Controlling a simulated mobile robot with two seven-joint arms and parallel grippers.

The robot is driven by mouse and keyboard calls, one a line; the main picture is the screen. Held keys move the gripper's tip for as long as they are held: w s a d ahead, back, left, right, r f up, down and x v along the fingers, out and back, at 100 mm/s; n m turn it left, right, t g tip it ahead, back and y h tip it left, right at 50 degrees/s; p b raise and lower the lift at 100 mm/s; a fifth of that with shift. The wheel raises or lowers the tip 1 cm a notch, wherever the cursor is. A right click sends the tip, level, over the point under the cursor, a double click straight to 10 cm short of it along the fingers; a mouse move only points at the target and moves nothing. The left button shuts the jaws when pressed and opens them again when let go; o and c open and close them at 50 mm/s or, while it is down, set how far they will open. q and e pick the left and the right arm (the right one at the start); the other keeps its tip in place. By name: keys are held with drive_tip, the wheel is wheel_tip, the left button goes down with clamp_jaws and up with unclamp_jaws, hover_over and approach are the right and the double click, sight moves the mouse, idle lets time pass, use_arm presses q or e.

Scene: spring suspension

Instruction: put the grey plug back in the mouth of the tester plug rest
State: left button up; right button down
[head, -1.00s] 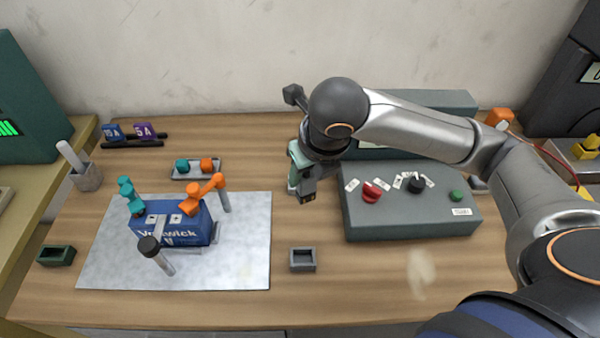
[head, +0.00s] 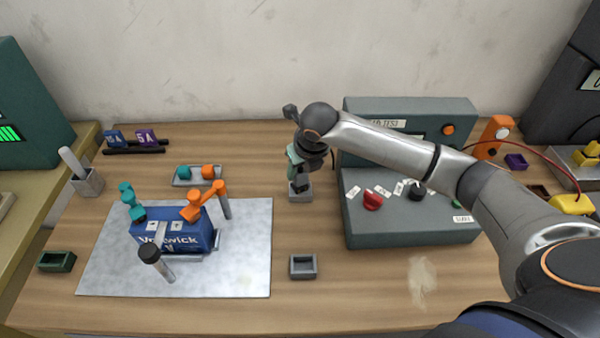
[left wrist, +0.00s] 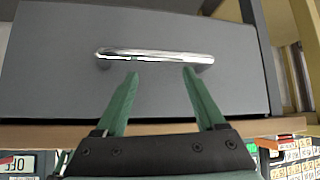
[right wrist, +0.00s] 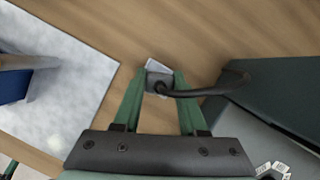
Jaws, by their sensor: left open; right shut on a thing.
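My right gripper (head: 294,160) is shut on the grey plug (right wrist: 158,82), which sits between the green fingertips in the right wrist view. A dark cable runs from the plug to the right. The tester plug rest (head: 300,194) is a small grey block on the table, left of the tester (head: 410,215). The gripper is right over the rest in the head view. My left gripper (left wrist: 160,80) is open and empty, in front of a grey drawer's handle (left wrist: 155,54).
A grey tray (head: 303,274) stands in front of the rest. To the left, a blue battery (head: 172,236) with orange and teal clamps stands on a pale mat (head: 110,275). Bare table lies around the rest.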

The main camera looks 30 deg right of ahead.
drive_tip(key=shift+f, duration=0.7)
drive_tip(key=shift+f, duration=0.1)
drive_tip(key=shift+c, duration=2.2)
unclamp_jaws()
drive_tip(key=shift+r, duration=0.2)
drive_tip(key=v, duration=1.2)
drive_tip(key=shift+f, duration=0.1)
